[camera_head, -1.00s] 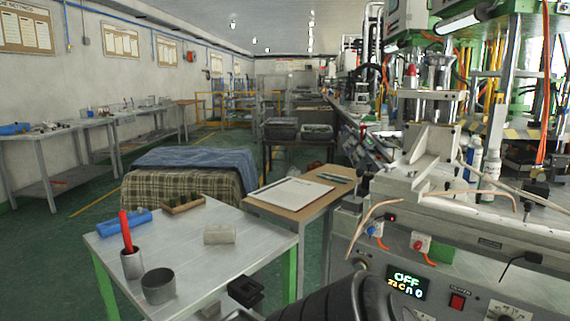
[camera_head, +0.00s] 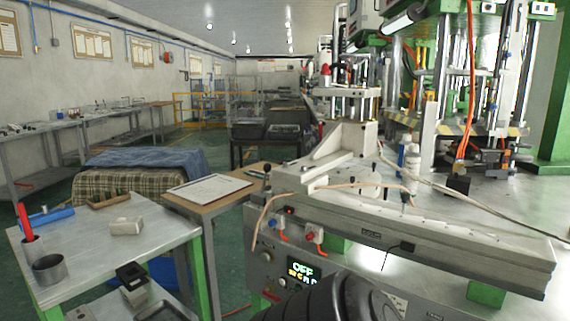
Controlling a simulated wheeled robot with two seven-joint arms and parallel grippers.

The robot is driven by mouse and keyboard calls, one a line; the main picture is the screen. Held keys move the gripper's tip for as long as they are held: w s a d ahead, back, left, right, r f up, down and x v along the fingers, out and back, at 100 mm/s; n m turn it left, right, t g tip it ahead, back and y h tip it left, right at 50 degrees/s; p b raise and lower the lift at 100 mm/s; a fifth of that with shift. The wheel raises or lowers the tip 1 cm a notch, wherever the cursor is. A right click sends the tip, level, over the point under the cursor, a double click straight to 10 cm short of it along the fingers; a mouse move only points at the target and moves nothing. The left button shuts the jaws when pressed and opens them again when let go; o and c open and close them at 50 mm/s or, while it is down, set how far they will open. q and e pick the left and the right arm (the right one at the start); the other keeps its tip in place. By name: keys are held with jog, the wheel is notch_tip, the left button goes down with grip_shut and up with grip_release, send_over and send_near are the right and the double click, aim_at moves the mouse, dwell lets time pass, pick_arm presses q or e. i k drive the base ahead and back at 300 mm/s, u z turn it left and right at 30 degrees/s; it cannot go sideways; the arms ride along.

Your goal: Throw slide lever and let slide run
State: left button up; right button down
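The injection machine's long light metal bed (camera_head: 420,228) runs from the middle to the right edge. A pale angled block (camera_head: 330,165) stands at its left end. A thin stalk with a black ball top (camera_head: 267,168) rises at that end; I cannot tell whether it is the slide lever. Below, on the front, are a blue-marked fitting (camera_head: 275,224) and a red-marked fitting (camera_head: 314,236). The lit display (camera_head: 302,270) reads OFF. Neither gripper shows. A dark ribbed part of my arm fills the bottom middle and hides some of the front panel.
A metal table (camera_head: 100,240) at left holds a grey cup (camera_head: 49,269), a red stick in a holder (camera_head: 25,222), a blue roll (camera_head: 48,217) and a pale block (camera_head: 126,226). A wooden table (camera_head: 215,206) with paper stands between it and the machine. Thin cables cross the bed.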

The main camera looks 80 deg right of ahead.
aim_at(267, 166)
jog(key=k, duration=0.7)
jog(key=z, duration=1.7)
